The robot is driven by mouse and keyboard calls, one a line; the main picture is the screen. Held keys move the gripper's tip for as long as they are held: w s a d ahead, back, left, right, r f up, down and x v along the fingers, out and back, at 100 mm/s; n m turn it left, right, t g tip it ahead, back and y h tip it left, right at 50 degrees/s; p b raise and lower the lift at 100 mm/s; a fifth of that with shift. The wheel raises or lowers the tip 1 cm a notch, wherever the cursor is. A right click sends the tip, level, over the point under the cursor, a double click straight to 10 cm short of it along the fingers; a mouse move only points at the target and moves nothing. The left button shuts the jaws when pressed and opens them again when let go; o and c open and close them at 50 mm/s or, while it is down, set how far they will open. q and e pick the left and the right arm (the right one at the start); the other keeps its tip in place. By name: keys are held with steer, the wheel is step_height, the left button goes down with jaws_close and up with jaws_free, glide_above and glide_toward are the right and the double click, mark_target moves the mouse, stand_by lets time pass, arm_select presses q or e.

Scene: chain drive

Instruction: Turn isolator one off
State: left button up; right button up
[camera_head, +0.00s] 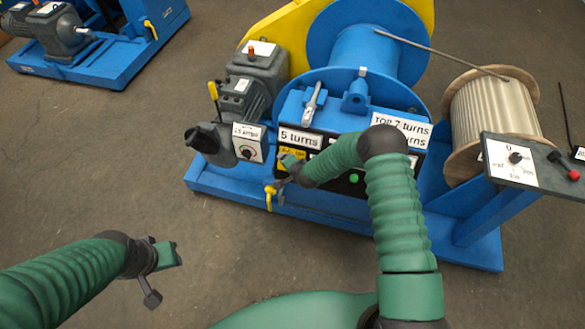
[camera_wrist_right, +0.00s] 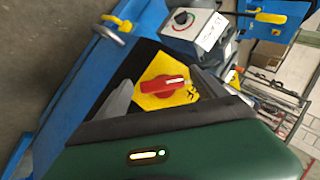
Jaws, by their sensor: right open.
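An isolator with a red rotary handle (camera_wrist_right: 163,84) on a yellow plate (camera_wrist_right: 185,97) shows in the right wrist view. I cannot read a number on it. In the head view a yellow plate (camera_head: 291,155) shows on the black panel front, partly hidden by my right gripper (camera_head: 284,171). In the wrist view my right gripper (camera_wrist_right: 165,92) is open, with one finger on each side of the red handle. I cannot tell whether the fingers touch it. My left gripper (camera_head: 168,254) is over bare floor at lower left; its jaw state is unclear.
The blue winch frame (camera_head: 230,190) carries a motor (camera_head: 245,98), a dial box (camera_head: 249,143), a blue drum (camera_head: 360,60) and labelled panels. A yellow-handled lever (camera_head: 269,194) is just below my right gripper. A rope reel (camera_head: 495,105) and dial panel (camera_head: 515,165) stand right.

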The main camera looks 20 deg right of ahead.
steer(key=v, duration=1.6)
steer(key=shift+s+d, duration=0.1)
steer(key=shift+d, duration=0.05)
